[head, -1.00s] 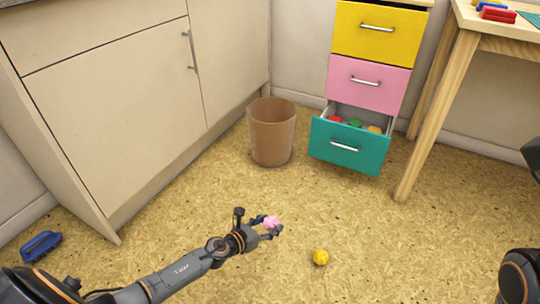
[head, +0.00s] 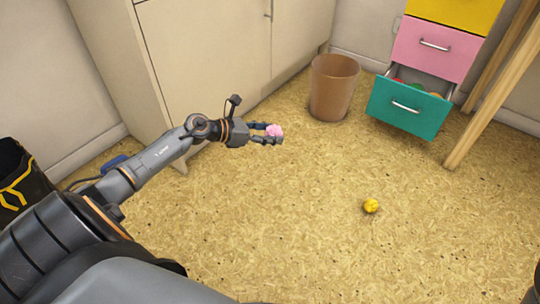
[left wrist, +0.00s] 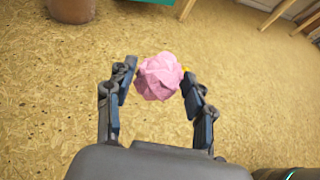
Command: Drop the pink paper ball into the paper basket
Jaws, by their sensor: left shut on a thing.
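The pink paper ball (head: 274,130) is a small crumpled ball between the fingertips of my left gripper (head: 270,133). In the left wrist view the pink ball (left wrist: 158,76) sits between the two fingers of my left gripper (left wrist: 156,82), above the floor. The paper basket (head: 333,88) is a brown, round, open bin on the floor, up and to the right of the gripper; its lower part shows in the left wrist view (left wrist: 71,8). The ball is apart from the basket. My right gripper is out of view.
A yellow paper ball (head: 371,206) lies on the floor. Right of the basket stands a drawer unit with its teal bottom drawer (head: 408,107) pulled open. A cream cabinet (head: 195,60) is behind my left arm. A wooden table leg (head: 490,110) is at right.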

